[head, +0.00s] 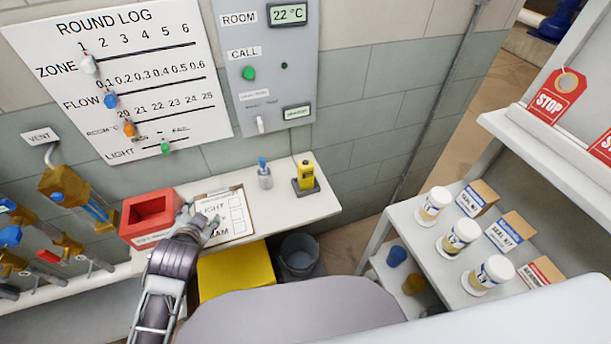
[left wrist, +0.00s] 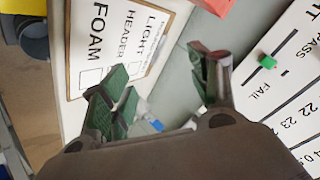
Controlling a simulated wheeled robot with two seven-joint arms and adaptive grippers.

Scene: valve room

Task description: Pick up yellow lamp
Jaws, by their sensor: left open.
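The yellow lamp (head: 306,176) stands upright on a dark base on the white wall shelf (head: 322,202) in the head view. My left gripper (head: 203,222) is over the clipboard, to the left of the lamp and clearly apart from it. In the left wrist view the gripper (left wrist: 163,88) is open, with nothing between its fingers. I cannot make out the lamp in the left wrist view. My right gripper does not show in either view.
A blue-topped bottle (head: 264,174) stands just left of the lamp. The clipboard (head: 238,218) and a red open box (head: 150,214) are farther left. A yellow bin (head: 236,270) and grey bucket (head: 299,256) are below. White jars (head: 433,205) stand on the right shelving.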

